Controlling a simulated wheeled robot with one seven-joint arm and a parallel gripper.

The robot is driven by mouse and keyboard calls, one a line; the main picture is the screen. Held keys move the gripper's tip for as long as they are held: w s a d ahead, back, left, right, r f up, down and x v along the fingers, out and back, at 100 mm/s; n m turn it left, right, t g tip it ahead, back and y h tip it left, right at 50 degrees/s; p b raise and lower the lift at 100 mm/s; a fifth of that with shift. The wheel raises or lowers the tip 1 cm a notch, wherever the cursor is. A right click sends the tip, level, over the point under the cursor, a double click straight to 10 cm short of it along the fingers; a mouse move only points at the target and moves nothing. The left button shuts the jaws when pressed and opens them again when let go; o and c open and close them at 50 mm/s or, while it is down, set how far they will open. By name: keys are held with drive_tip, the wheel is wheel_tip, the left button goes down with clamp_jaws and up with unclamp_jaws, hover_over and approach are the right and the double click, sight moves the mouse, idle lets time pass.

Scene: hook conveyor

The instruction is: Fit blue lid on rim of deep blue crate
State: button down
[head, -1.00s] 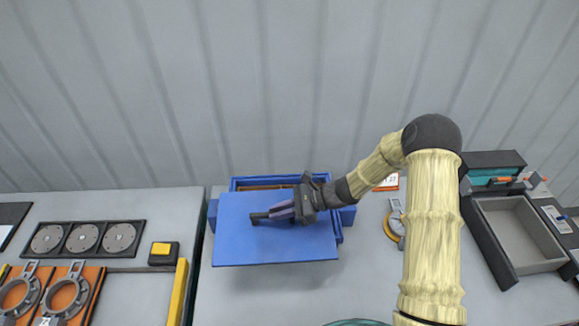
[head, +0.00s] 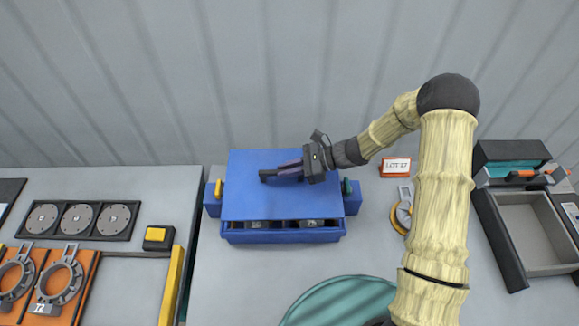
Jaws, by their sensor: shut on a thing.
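The blue lid (head: 255,205) is a flat panel held over the deep blue crate (head: 285,237) in the head view. My gripper (head: 283,172) is shut on the lid's handle on its top side. The lid hides most of the crate's opening and its back rim. The crate's front wall and a strip of its inside, with greyish contents, show below the lid's front edge. I cannot tell whether the lid touches the rim. Side brackets with a yellow latch (head: 219,189) and a dark green latch (head: 347,187) flank the crate.
A LOT 57 sign (head: 395,167) and a round yellow-edged gauge (head: 401,217) stand right of the crate. A grey open tray (head: 530,232) is farther right. A yellow bar (head: 172,285) and black-yellow box (head: 158,237) are left. A teal round surface (head: 340,302) is in front.

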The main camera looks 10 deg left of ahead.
sight(289, 181)
drive_tip(key=shift+s+a, duration=0.15)
drive_tip(key=shift+s, duration=0.1)
drive_tip(key=shift+f, duration=0.15)
drive_tip(key=shift+w+f+b, duration=0.2)
drive_tip(key=shift+f+b, duration=1.4)
drive_tip(key=shift+f, duration=0.6)
drive_tip(key=shift+d+r, duration=0.15)
drive_tip(key=shift+d, duration=0.1)
drive_tip(key=shift+a, duration=0.1)
drive_tip(key=shift+f, duration=0.3)
drive_tip(key=c, duration=1.3)
unclamp_jaws()
